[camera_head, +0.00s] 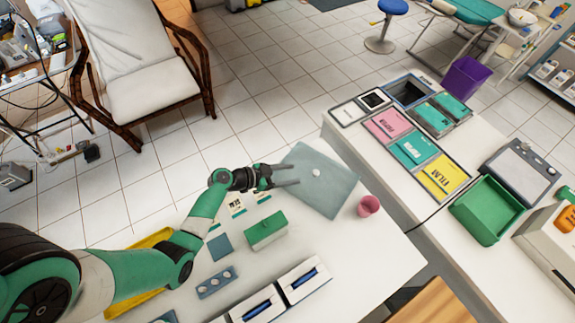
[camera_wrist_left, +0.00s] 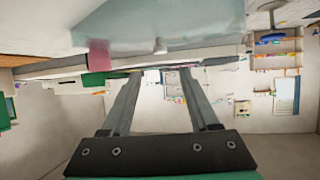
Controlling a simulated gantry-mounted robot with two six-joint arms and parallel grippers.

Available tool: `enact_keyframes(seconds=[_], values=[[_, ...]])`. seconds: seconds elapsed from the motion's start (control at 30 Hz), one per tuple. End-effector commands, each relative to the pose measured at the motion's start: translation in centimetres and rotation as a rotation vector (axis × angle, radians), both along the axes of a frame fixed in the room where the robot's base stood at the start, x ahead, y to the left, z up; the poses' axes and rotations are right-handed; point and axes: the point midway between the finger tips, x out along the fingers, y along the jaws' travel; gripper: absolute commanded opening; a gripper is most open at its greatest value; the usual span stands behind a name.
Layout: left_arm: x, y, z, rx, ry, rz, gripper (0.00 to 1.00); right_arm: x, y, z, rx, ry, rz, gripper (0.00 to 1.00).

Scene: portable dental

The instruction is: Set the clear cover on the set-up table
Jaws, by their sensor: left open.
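The clear cover (camera_head: 335,190) is a flat blue-grey sheet with a small pale knob (camera_head: 316,172) near its middle. It appears to lie on the far end of the white set-up table (camera_head: 365,257), knob up. It also fills the top of the left wrist view (camera_wrist_left: 160,22), which looks upside down. My left gripper (camera_head: 296,173) is open and empty, its fingers over the cover's left part and pointing at the knob. In the left wrist view the fingers (camera_wrist_left: 161,71) are spread, with the knob just beyond their tips. My right gripper is out of view.
A pink cup (camera_head: 369,205) stands close to the cover's right edge. A green box (camera_head: 265,230), a holed block (camera_head: 216,282) and white trays with blue tools (camera_head: 304,281) are nearer. A yellow tray (camera_head: 140,270) lies beneath my left arm. Another counter (camera_head: 464,219) stands to the right.

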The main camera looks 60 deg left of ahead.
Motion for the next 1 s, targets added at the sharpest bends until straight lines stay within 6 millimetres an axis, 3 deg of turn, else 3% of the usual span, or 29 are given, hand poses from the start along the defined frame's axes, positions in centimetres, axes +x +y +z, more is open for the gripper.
enact_keyframes(seconds=[0.1,0.5,0.57,0.63,0.67,0.77,0.87,0.9,0.97,1.0], values=[[-0.5,0.1,0.4,-0.001,0.000,0.002,0.61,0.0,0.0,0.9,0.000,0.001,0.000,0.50],[-0.6,0.1,0.2,0.000,-0.001,0.001,0.61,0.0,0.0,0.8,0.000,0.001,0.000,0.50],[-0.1,0.2,0.8,0.011,-0.007,-0.003,0.61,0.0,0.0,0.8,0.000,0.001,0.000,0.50],[1.5,0.4,2.9,0.042,-0.030,-0.011,0.61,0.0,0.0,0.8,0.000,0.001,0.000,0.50],[2.5,0.4,4.3,0.061,-0.046,-0.013,0.61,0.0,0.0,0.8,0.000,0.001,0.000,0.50],[7.0,0.0,11.9,0.146,-0.136,-0.018,0.61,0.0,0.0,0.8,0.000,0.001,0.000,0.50],[11.2,-2.1,22.6,0.218,-0.289,0.000,0.61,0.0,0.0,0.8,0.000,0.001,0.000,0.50],[12.3,-3.4,27.1,0.231,-0.361,0.013,0.61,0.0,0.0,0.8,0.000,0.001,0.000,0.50],[13.0,-5.5,33.9,0.236,-0.478,0.034,0.61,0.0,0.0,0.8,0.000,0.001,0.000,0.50],[12.9,-7.1,38.4,0.225,-0.562,0.049,0.61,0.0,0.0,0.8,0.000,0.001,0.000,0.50]])
